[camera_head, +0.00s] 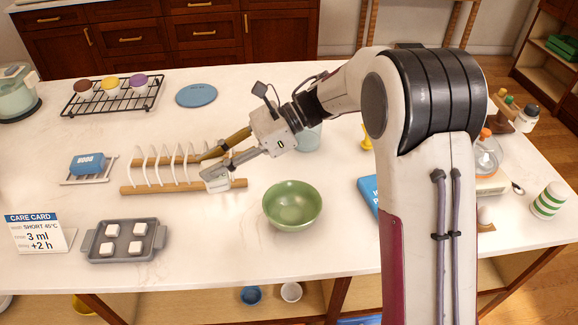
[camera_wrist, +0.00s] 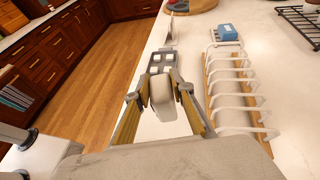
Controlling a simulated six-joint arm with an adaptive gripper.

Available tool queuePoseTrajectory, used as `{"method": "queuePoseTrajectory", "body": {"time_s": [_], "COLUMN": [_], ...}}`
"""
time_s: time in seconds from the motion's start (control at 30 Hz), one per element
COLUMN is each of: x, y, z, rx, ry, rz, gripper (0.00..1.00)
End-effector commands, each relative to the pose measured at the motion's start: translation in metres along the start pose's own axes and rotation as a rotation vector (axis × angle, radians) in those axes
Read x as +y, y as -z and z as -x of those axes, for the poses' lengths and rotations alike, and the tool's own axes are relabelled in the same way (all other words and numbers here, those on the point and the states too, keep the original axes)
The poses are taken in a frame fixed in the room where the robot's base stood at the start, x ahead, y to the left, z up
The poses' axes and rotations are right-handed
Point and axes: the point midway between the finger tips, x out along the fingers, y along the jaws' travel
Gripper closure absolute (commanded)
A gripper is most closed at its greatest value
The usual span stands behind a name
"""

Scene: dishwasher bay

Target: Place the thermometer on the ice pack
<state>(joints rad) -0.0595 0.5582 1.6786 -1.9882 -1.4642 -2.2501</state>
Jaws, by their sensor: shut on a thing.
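My gripper (camera_head: 208,165) reaches left over the counter, beside the white-pronged rack, with its fingers closed around a pale grey-white, rounded object (camera_head: 216,179). The object also shows between the fingers in the wrist view (camera_wrist: 163,98). It may be the thermometer, but its markings are too small to tell. I cannot be sure which thing is the ice pack. A blue block with white lettering (camera_head: 88,163) lies on a small slatted stand at the left, and a flat blue disc (camera_head: 196,95) lies farther back.
The wood-railed rack (camera_head: 150,189) stands close to my gripper. A green bowl (camera_head: 291,204) is to its right. A grey tray (camera_head: 125,254) with white cubes and a care card (camera_head: 38,233) are at front left. A black wire rack (camera_head: 112,98) stands behind.

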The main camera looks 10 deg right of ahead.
Motion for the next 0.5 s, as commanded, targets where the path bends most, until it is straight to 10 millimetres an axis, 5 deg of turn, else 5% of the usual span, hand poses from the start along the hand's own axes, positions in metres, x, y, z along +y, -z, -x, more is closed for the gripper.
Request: {"method": "queuePoseTrajectory", "body": {"time_s": [0.27,0.5], "x": [-0.002,-0.009], "y": [0.002,0.012], "z": [0.006,0.036], "rx": [0.0,0.001], "ry": [0.011,0.069], "rz": [-0.004,-0.023], "gripper": [0.99,0.99]}}
